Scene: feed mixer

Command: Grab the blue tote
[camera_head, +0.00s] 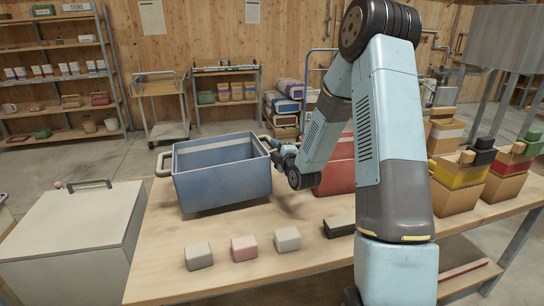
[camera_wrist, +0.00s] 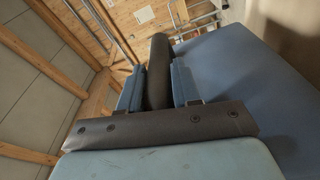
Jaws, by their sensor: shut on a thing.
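The blue tote (camera_head: 222,178) is open-topped and looks empty, over the left part of the wooden table (camera_head: 225,270). A shadow shows under it, and it seems slightly raised off the tabletop. It has a grey handle at its left end and another at its right end. My gripper (camera_head: 283,150) is at the right-end handle. In the wrist view, the two fingers of my gripper (camera_wrist: 156,88) close on either side of the dark handle (camera_wrist: 159,60), and the blue tote wall (camera_wrist: 235,85) fills the right side.
A red tote (camera_head: 338,170) stands right behind my arm. Grey, pink and dark blocks (camera_head: 245,248) lie along the table front. Cardboard boxes (camera_head: 455,195) stand at right. A pale chest (camera_head: 70,235) is left of the table. Shelves (camera_head: 60,75) line the back wall.

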